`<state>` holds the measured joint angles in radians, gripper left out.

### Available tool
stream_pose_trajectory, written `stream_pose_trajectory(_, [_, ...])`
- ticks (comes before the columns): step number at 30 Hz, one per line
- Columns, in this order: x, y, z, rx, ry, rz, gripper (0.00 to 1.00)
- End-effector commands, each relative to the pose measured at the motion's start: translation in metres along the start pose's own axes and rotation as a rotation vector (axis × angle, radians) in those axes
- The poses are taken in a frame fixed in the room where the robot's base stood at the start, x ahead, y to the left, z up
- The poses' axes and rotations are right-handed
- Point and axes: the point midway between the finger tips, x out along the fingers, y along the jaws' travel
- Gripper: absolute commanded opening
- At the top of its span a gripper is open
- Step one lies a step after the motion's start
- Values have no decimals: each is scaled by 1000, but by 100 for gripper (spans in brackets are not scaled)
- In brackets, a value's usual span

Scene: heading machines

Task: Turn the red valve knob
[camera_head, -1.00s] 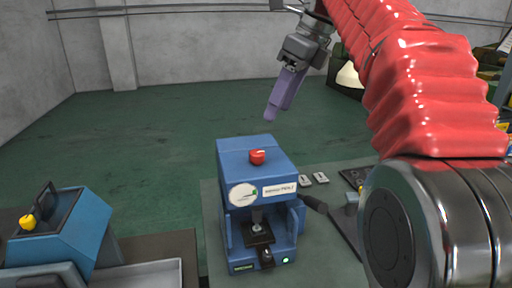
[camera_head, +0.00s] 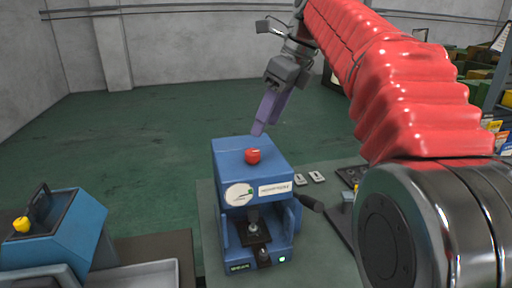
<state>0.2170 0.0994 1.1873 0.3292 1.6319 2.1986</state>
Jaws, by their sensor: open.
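The red valve knob (camera_head: 253,156) sits on top of a blue machine (camera_head: 262,185) with a white label and a dark slot at its front. My gripper (camera_head: 259,131), with purple fingers, is just above and slightly right of the knob in the picture. The fingers point down and look apart from the knob. From this side the fingers overlap, so the gap between them is hard to see. The gripper holds nothing that I can see.
A second blue machine (camera_head: 56,236) with a yellow knob (camera_head: 22,224) stands at the lower left, beside a grey tray (camera_head: 150,278). A dark-handled tool (camera_head: 310,203) and small plates (camera_head: 308,178) lie right of the blue machine. Green floor behind is clear.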

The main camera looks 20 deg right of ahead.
Motion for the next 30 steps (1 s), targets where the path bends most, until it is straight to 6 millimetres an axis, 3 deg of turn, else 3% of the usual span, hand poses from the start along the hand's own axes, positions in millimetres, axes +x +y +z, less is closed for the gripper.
stream_pose_trajectory(16, [79, 0, 0, -1, 1, 0, 49])
stream_pose_trajectory(21, [89, 0, 0, -1, 0, -1, 49])
stream_pose_trajectory(30, [90, 0, 0, -2, 0, -1, 48])
